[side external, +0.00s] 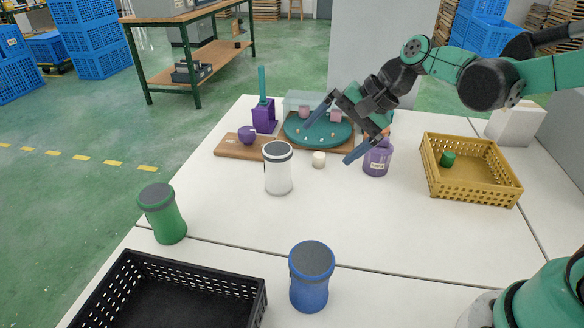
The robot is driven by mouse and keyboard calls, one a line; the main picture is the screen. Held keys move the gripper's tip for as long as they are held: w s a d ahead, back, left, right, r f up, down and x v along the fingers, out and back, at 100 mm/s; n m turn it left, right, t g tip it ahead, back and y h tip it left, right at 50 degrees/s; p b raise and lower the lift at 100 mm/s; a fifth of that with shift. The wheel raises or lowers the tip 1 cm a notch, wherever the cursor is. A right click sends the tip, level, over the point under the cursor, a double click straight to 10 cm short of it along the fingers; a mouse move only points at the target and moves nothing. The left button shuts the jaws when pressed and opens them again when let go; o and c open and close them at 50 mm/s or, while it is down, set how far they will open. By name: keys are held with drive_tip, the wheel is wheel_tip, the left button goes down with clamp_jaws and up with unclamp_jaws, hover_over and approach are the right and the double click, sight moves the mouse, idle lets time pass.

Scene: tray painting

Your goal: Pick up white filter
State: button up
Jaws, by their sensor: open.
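The white filter (278,172), a white canister with a dark grey top, stands upright near the middle of the white table (215,200). My gripper (338,132) is open, with its two blue-grey fingers spread wide. It is up and to the right of the white filter in the picture, apart from it, with nothing visible between the fingers. The fingers appear in front of a round teal tray (300,133) and a purple jar (377,165). The gripper's height above the table is hard to tell.
A green canister (163,217), a blue canister (310,280) and a black crate (235,287) are nearer the camera. A wooden board (228,147) lies behind.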

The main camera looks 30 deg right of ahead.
sight(277, 160)
drive_tip(key=w+f+m+y, duration=0.1)
drive_tip(key=w+m, duration=0.1)
drive_tip(key=w+f+m+y, duration=0.1)
drive_tip(key=w+m, duration=0.1)
drive_tip(key=w+f+m+y, duration=0.1)
drive_tip(key=w+m, duration=0.1)
drive_tip(key=shift+a+y, duration=0.25)
drive_tip(key=shift+y, duration=0.15)
drive_tip(key=f+m+y, duration=0.1)
drive_tip(key=w+f+m+y, duration=0.1)
drive_tip(key=m, duration=0.1)
drive_tip(key=w+f+m+y, duration=0.1)
drive_tip(key=f+m, duration=0.1)
drive_tip(key=shift+w+d+f+y, duration=0.1)
drive_tip(key=shift+w+d+y, duration=0.15)
drive_tip(key=shift+y, duration=0.15)
drive_tip(key=shift+a+f+g, duration=0.1)
drive_tip(key=shift+f+g, duration=0.05)
drive_tip(key=shift+g, duration=0.15)
drive_tip(key=shift+x, duration=2.7)
drive_tip(key=c, duration=1.3)
